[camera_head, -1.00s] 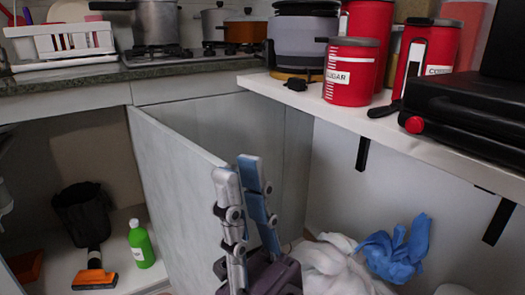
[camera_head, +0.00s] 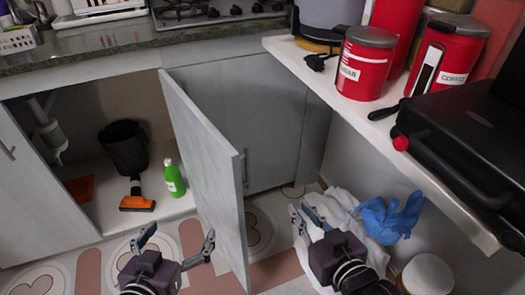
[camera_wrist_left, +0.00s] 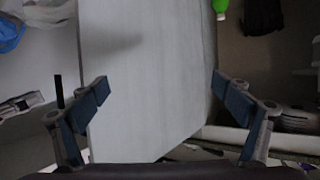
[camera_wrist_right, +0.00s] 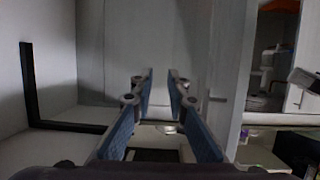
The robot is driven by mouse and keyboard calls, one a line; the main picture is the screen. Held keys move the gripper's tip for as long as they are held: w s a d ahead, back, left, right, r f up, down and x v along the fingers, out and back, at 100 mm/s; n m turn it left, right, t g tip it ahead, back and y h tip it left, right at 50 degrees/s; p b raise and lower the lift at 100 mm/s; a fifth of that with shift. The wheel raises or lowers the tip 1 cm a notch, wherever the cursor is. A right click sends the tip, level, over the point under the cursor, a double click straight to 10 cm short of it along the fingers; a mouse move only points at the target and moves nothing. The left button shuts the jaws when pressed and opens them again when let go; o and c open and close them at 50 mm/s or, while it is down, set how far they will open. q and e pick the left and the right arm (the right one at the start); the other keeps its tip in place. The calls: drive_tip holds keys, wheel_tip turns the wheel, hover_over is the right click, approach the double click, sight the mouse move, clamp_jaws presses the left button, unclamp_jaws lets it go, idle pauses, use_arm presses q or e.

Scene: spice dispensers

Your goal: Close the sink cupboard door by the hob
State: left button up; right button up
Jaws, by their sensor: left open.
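The grey sink cupboard door (camera_head: 205,170) stands open, jutting forward from the cupboard under the counter. A thin handle (camera_head: 244,166) shows by its free edge. My left gripper (camera_head: 178,240) is open and empty, low on the cupboard-opening side of the door. In the left wrist view the pale door panel (camera_wrist_left: 145,80) shows beyond and between its spread fingers; contact cannot be told. My right gripper (camera_head: 304,208) is on the door's other side, apart from it. In the right wrist view its fingers (camera_wrist_right: 161,75) have a narrow empty gap, and the door (camera_wrist_right: 232,70) is to the right.
Inside the open cupboard are a black bin (camera_head: 124,148), an orange-headed brush (camera_head: 137,203) and a green bottle (camera_head: 174,180). A white shelf (camera_head: 345,98) with red canisters overhangs the right side. White cloth and a blue cloth (camera_head: 391,216) lie below it.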

sight(248, 181)
wheel_tip(248, 181, down, 4)
drive_tip(key=s+d+r+g+p, duration=0.1)
drive_tip(key=s+g+p, duration=0.1)
drive_tip(key=s+g, duration=0.1)
drive_tip(key=shift+w+a+r+n+g+y+p, duration=0.65)
drive_tip(key=shift+w+a+r+n+y, duration=1.2)
drive_tip(key=shift+r+n+y, duration=0.95)
drive_tip(key=shift+w+a+r+n+g+y+p, duration=0.6)
drive_tip(key=shift+w+a+r+n+y, duration=1.2)
drive_tip(key=shift+r+y, duration=1.6)
use_arm(q)
drive_tip(key=s+a+f+g+y, duration=0.1)
drive_tip(key=s+f+g, duration=0.3)
drive_tip(key=s, duration=0.4)
drive_tip(key=s+a+f+g+y+b, duration=0.1)
drive_tip(key=s+a+f+g, duration=0.3)
drive_tip(key=s, duration=0.4)
wheel_tip(248, 181, down, 2)
drive_tip(key=shift+s+f+g, duration=0.1)
drive_tip(key=shift+s+g, duration=0.15)
drive_tip(key=shift+g, duration=0.55)
use_arm(e)
drive_tip(key=shift+n, duration=0.3)
drive_tip(key=x, duration=0.6)
drive_tip(key=shift+w+a+f, duration=0.1)
drive_tip(key=shift+w+a, duration=0.05)
drive_tip(key=shift+w, duration=0.1)
drive_tip(key=shift+c, duration=0.7)
clamp_jaws()
